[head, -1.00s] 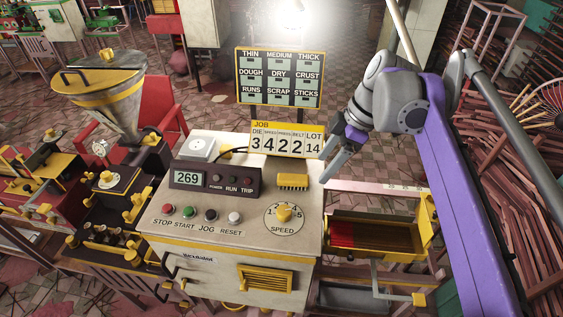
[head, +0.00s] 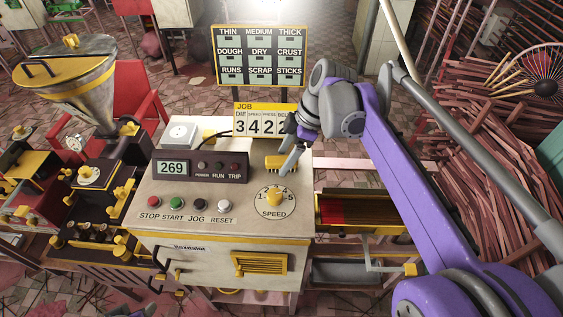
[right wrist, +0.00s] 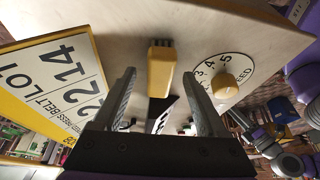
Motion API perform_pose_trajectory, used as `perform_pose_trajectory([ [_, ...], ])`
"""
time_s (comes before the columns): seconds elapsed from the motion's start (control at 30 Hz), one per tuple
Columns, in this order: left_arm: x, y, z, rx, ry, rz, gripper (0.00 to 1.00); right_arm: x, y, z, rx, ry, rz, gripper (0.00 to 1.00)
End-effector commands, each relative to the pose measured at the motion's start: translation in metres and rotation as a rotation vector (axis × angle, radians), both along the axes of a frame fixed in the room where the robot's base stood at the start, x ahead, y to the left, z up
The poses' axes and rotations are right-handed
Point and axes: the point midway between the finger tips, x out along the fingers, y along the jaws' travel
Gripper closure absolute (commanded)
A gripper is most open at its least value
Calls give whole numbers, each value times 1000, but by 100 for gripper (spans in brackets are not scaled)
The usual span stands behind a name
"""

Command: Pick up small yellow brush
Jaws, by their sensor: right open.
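The small yellow brush (head: 275,163) lies on the top of the white control cabinet, behind the speed dial. It also shows in the right wrist view (right wrist: 161,68), yellow with dark bristles along one end. My right gripper (head: 288,163) is open, with its fingers reaching down beside the brush in the head view. In the right wrist view, the brush appears in the gap between the two open fingers (right wrist: 159,76). I see no hold on it, and I cannot tell how far the fingertips are above the cabinet top.
The yellow JOB sign (head: 262,119) stands just behind the brush. The speed dial (head: 274,199) stands in front, and a dark display box (head: 200,167) is to the left. A yellow-edged tray (head: 362,212) sits right of the cabinet.

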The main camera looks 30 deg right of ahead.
Motion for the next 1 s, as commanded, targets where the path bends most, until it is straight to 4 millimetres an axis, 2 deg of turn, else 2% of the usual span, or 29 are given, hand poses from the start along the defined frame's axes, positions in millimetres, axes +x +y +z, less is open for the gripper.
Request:
perform_pose_trajectory([
  [0.1,0,0,-1,0,1,0,50,1,4,-11,0,1,0,25],
  [0.37,0,0,-1,0,1,0,50,2,4,-12,0,0,-1,27],
  [0.77,0,0,-1,0,1,0,50,2,4,-12,0,0,-1,99],
  [1.0,0,0,-1,0,1,0,50,2,4,-12,0,0,-1,100],
])
